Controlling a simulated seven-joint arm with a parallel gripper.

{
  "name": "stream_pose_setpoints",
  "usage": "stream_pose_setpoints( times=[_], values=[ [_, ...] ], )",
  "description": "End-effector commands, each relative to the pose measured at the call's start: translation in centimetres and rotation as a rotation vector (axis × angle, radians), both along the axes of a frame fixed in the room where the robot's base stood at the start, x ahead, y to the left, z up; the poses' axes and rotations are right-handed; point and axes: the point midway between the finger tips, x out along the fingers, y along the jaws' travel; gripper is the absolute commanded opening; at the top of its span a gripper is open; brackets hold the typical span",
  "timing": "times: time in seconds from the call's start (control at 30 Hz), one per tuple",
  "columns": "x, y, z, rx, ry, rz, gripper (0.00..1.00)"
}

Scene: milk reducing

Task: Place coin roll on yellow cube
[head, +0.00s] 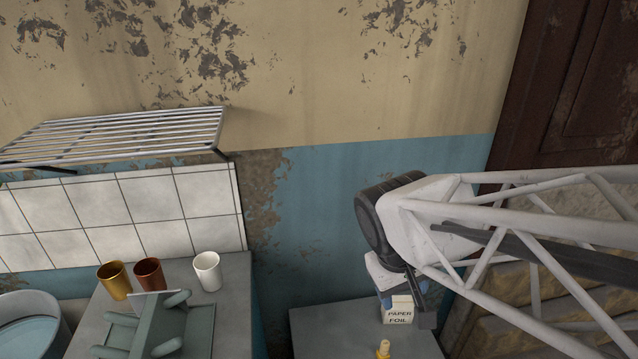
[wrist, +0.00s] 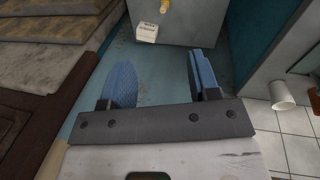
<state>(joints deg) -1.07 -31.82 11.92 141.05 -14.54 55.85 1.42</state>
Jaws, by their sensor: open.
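My gripper (wrist: 159,62) is open and empty in the wrist view, its two blue fingers spread wide. In the head view my arm reaches in from the right, and the fingers are mostly hidden near the box. I cannot make out a coin roll or a yellow cube for certain. A small yellow, knobbed object (head: 383,349) is cut off by the bottom edge of the head view. It also shows at the top of the wrist view (wrist: 165,6), beyond the fingertips.
A small box marked PAPER FOIL (head: 398,314) stands on the grey right-hand cabinet (head: 325,325). The left counter (head: 232,290) holds a gold cup (head: 115,281), a brown cup (head: 150,274), a white cup (head: 207,271) and a green object (head: 150,330). A wire rack (head: 120,135) hangs above.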

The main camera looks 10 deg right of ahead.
Motion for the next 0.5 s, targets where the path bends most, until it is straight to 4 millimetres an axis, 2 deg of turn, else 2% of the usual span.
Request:
stream_pose_setpoints(
  times=[0.1,0.2,0.5],
  values=[
    [-1.5,1.3,2.5,0.106,-0.092,-0.065,0.56],
    [-2.3,2.1,3.9,0.17,-0.141,-0.1,0.56],
    [-2.9,2.7,4.8,0.221,-0.178,-0.127,0.56]
  ],
)
